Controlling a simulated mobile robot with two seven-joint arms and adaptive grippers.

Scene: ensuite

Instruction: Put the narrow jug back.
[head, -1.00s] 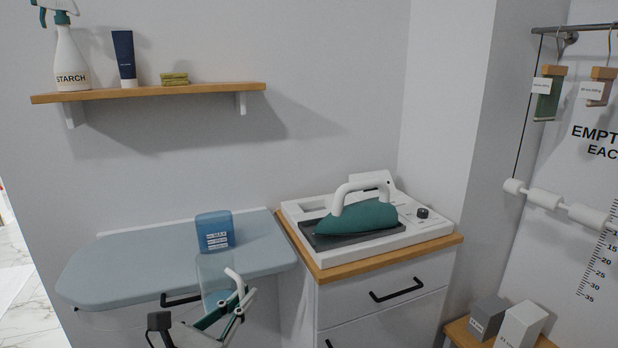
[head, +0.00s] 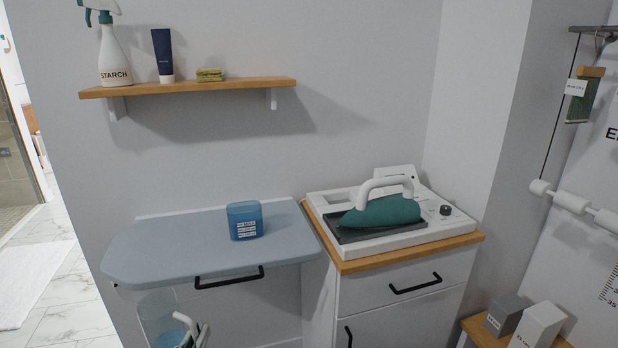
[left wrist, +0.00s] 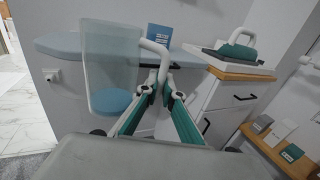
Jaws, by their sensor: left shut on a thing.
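The narrow jug (head: 154,312) is tall and clear, with a white handle and a little blue at the bottom. In the head view it is at the bottom edge, in front of and below the ironing board's front edge. My left gripper (head: 194,334) is at its handle, partly cut off by the frame. In the left wrist view the jug (left wrist: 110,62) hangs upright to the left of the fingers, and the left gripper (left wrist: 158,90) is shut on the lower handle. The jug is held in the air. My right gripper is not in view.
The blue-grey board (head: 165,247) carries a blue labelled container (head: 245,221); its left part is clear. A teal iron (head: 384,212) stands on the cabinet at right. The wall shelf (head: 190,87) holds a starch bottle (head: 115,58), a dark tube (head: 163,55) and sponges (head: 209,75).

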